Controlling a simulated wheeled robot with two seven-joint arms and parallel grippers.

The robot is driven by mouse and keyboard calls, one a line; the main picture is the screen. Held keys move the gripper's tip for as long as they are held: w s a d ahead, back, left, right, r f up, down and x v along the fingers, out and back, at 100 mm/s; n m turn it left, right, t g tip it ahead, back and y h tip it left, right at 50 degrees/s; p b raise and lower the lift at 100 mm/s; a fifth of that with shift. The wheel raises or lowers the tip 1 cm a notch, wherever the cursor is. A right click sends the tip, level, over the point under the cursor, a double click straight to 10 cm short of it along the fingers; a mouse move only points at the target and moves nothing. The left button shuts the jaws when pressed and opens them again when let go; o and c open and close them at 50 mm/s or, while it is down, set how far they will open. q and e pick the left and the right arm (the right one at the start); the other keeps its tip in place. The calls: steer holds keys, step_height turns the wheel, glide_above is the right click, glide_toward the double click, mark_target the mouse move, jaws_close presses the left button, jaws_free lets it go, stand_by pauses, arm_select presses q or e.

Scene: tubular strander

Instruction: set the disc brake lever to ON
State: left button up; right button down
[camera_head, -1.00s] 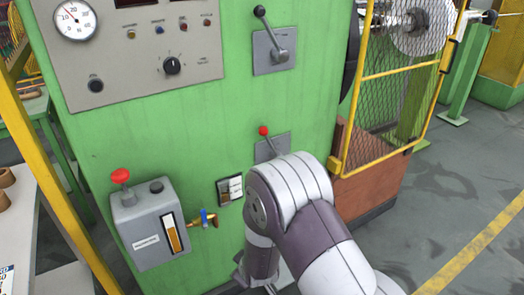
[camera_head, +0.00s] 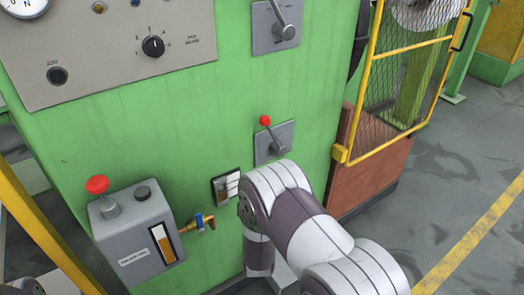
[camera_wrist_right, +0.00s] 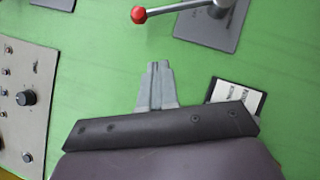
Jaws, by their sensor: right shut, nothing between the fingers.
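The lever with a red knob (camera_head: 265,120) stands on a grey plate (camera_head: 284,136) on the green cabinet front, its knob up and tilted left. Its knob also shows at the top of the right wrist view (camera_wrist_right: 138,15). I cannot read any label that names it the disc brake lever. In the right wrist view my right gripper (camera_wrist_right: 156,66) is shut and empty, apart from the red-knobbed lever. In the head view my arm hides the gripper. My left gripper is not in view.
A small white-faced plate (camera_head: 226,187) sits beside my arm. A yellow mesh guard (camera_head: 410,75) stands at right. The control panel (camera_head: 110,75) is at upper left.

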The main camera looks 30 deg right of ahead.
steer(key=s+d+x, duration=0.1)
steer(key=d+x, duration=0.1)
steer(key=x, duration=1)
steer(key=shift+d+r, duration=0.25)
steer(key=shift+r, duration=0.2)
steer(key=shift+s, duration=0.1)
